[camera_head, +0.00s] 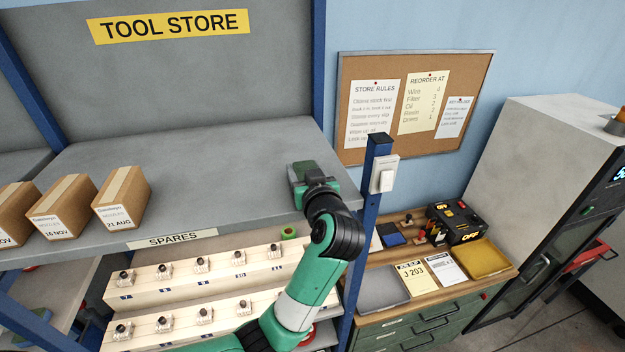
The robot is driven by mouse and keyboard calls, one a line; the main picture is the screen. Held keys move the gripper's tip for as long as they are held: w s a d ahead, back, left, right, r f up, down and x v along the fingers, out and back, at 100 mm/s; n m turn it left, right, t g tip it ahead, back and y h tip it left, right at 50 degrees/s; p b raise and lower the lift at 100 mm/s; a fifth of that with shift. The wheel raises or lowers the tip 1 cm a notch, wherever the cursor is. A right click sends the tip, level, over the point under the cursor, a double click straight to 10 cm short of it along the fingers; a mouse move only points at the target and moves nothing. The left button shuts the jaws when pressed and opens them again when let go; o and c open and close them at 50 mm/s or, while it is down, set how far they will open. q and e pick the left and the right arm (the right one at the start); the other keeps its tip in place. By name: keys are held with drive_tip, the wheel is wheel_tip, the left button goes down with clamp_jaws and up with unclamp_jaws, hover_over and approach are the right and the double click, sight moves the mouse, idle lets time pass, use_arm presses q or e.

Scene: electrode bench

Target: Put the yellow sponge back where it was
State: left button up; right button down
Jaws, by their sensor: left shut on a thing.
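My left gripper (310,176) is at the right end of the grey shelf (225,165), at the upright blue post's left side. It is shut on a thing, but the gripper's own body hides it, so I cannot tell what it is. No yellow sponge can be made out for certain. A flat yellow tray or pad (484,260) lies on the wooden bench top at the right, well apart from the gripper. My right gripper is not in view.
Several cardboard boxes (121,198) stand on the shelf's left part; its middle is clear. Stepped racks (190,275) of small parts sit below. A blue post (373,190) with a white switch stands right of the gripper. Papers and a black-yellow device (456,222) crowd the bench.

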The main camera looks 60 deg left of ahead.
use_arm(q)
drive_tip(key=shift+p, duration=0.4)
drive_tip(key=o, duration=1.4)
drive_tip(key=shift+f, duration=0.1)
